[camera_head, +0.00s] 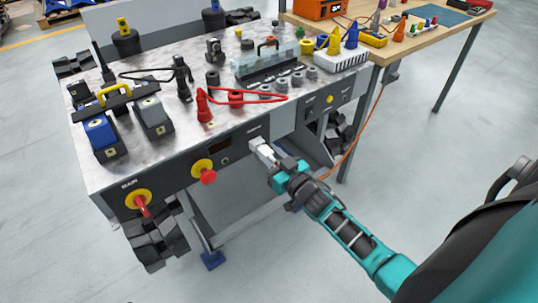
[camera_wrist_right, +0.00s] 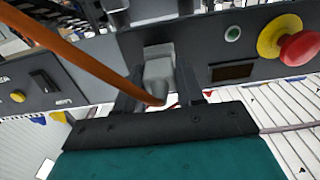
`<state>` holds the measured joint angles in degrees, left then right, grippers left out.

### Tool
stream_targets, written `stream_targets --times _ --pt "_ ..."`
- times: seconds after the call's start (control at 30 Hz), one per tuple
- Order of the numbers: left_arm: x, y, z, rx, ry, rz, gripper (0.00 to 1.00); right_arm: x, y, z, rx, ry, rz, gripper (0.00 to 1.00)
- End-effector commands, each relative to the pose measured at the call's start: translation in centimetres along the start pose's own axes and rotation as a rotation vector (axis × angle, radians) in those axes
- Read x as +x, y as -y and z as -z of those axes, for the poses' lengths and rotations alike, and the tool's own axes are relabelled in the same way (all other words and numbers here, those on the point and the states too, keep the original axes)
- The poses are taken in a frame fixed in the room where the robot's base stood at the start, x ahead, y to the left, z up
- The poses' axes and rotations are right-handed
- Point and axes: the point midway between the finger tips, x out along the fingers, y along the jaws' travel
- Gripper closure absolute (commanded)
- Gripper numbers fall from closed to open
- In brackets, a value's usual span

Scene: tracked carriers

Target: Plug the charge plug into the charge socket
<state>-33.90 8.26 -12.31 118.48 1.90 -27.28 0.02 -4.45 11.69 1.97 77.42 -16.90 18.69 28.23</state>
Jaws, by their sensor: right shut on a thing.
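The pale grey charge plug (camera_head: 262,149) is at the front panel of the metal workbench. My teal and black right gripper (camera_head: 279,166) is shut on its rear end. In the right wrist view the plug (camera_wrist_right: 158,70) sits between the two dark fingers of the gripper (camera_wrist_right: 160,96), its front end up against the dark panel. The charge socket is hidden behind the plug, and I cannot tell how far the plug is in. An orange cable (camera_wrist_right: 85,55) runs to the plug's rear. My left gripper is not in view.
A red button on a yellow base (camera_head: 205,172) and a red-handled main switch (camera_head: 139,203) stick out of the panel left of the plug. Tools and black carrier parts crowd the bench top (camera_head: 165,165). A wooden table (camera_head: 385,55) stands behind right. The floor in front is clear.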

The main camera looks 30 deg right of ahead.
Motion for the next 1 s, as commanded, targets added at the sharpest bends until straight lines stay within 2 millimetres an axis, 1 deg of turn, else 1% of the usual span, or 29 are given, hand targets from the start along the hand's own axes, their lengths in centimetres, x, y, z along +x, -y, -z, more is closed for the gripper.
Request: stream_targets --times 0.37,0.4,0.7,1.0 --pt "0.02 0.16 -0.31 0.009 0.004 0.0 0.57 0.64 -0.01 0.07 -0.001 -0.002 0.0 0.94" --pt "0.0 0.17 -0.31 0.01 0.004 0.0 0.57 0.65 -0.01 0.07 0.0 -0.002 0.0 0.6" --pt "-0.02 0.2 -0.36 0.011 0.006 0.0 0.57 0.6 0.0 0.03 0.0 0.0 0.0 0.33" --pt "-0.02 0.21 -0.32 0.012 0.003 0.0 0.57 0.57 0.01 -0.03 0.0 0.001 0.0 0.33"
